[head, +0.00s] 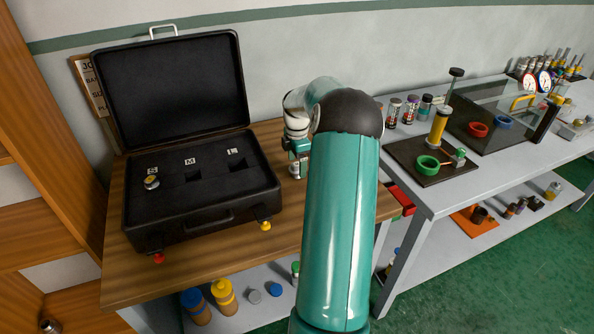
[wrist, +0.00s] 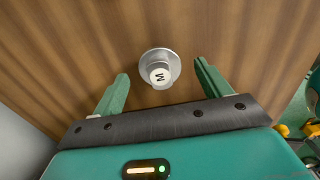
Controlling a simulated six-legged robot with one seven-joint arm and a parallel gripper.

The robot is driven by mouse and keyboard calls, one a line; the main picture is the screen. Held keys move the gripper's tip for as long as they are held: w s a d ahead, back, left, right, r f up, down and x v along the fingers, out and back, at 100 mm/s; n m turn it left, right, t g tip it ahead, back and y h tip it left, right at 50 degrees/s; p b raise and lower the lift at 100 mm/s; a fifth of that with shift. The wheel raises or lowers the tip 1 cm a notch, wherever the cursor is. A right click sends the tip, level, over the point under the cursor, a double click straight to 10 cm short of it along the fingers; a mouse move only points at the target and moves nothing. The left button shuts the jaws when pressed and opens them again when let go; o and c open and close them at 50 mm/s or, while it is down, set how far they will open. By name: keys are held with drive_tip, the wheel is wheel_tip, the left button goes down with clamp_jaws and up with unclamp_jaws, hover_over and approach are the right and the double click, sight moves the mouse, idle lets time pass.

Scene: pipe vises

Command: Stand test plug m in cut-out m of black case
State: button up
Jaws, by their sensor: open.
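Test plug m (wrist: 159,70) is a grey metal plug with a round flange and a white top lettered M. It stands on the wooden bench in the wrist view. My gripper (wrist: 161,73) is open, with one green finger on each side of the plug and a gap to both. In the head view my gripper (head: 298,152) is right of the case, partly hidden by my arm. The black case (head: 205,215) lies open with cut-outs labelled S, M and L. Cut-out m (head: 193,177) looks dark and empty.
The raised lid (head: 170,90) stands at the back of the case. The wooden bench (head: 135,280) has a bare strip in front. A grey table (head: 420,195) at right carries a dark board with a green ring (head: 427,166) and several bottles.

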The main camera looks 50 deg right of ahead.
drive_tip(key=shift+f, duration=0.55)
drive_tip(key=c, duration=1.2)
drive_tip(key=shift+r, duration=0.1)
drive_tip(key=shift+r, duration=0.45)
wheel_tip(320, 180, up, 2)
drive_tip(key=shift+r, duration=0.1)
drive_tip(key=s+a+r, duration=0.2)
drive_tip(key=s+r, duration=0.1)
drive_tip(key=s, duration=0.1)
drive_tip(key=s+a+r, duration=0.3)
drive_tip(key=s, duration=0.1)
drive_tip(key=s+a+r, duration=0.2)
drive_tip(key=s+r, duration=0.1)
drive_tip(key=s, duration=0.1)
drive_tip(key=shift+a+r, duration=0.15)
drive_tip(key=shift+r, duration=0.25)
